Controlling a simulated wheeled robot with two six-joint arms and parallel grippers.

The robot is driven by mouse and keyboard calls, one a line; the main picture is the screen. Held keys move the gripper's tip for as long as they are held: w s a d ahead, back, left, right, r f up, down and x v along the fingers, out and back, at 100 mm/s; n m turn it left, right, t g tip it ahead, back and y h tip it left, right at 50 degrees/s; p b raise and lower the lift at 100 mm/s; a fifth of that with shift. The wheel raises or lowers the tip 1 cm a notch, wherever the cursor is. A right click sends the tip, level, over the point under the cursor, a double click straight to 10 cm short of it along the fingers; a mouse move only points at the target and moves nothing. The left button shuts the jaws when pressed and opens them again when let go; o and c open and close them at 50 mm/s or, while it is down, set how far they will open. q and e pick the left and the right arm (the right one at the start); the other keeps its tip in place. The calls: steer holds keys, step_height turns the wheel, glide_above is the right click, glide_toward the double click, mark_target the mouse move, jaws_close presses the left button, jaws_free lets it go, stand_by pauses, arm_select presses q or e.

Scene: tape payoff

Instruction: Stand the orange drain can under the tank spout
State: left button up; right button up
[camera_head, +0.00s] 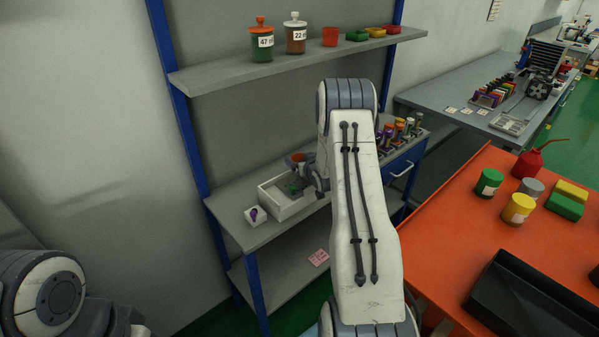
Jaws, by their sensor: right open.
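My right gripper (299,178) is small in view, at the far end of my right arm, over the white open box (278,208) on the grey bench. It is open. A small round orange-topped thing (297,157) shows just behind it, partly hidden; I cannot tell whether this is the drain can. An open orange cup (330,36) stands upright on the upper shelf, apart from the gripper. I cannot make out a tank spout. My left gripper is not in view; only part of the left arm shows at lower left.
The upper shelf (221,79) holds jars and small boxes. A white block with a purple top (255,215) stands left of the box. Several coloured-top items (398,132) stand at the bench's right. The orange table (448,214) holds cans, blocks, a red oiler (527,164) and a black tray (530,300).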

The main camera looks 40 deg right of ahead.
steer(key=shift+w+d+f, duration=0.15)
steer(key=shift+w, duration=0.2)
steer(key=shift+c, duration=0.3)
steer(key=c, duration=1.5)
jaws_close()
